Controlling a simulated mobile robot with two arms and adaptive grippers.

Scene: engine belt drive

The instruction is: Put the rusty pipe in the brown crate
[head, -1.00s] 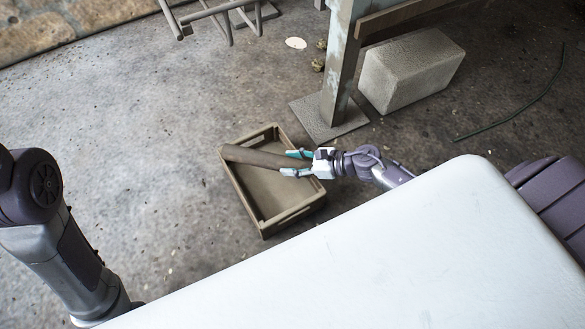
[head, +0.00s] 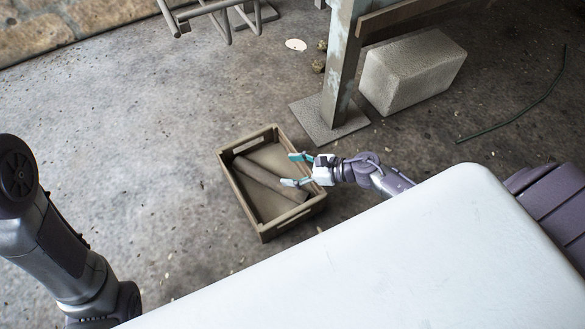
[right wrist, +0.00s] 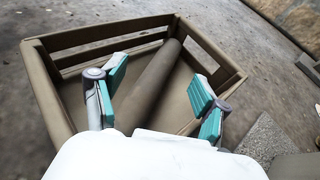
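The rusty pipe (head: 270,179) lies inside the brown crate (head: 236,193), slanting from its upper left to its lower right. In the right wrist view the pipe (right wrist: 150,88) rests across the crate (right wrist: 52,95), one end near the far wall. My right gripper (head: 294,170) is open and empty above the crate's right side. In the right wrist view its teal-padded fingers (right wrist: 160,82) are spread wide apart, with the pipe seen below between them. My left arm is at the left edge of the head view, but its gripper is out of view.
A metal post on a flat base plate (head: 325,118) stands just beyond the crate. A pale block (head: 410,72) is to the right of it. A green cable (head: 520,108) lies on the floor at the right. The concrete floor (head: 130,120) left of the crate is clear.

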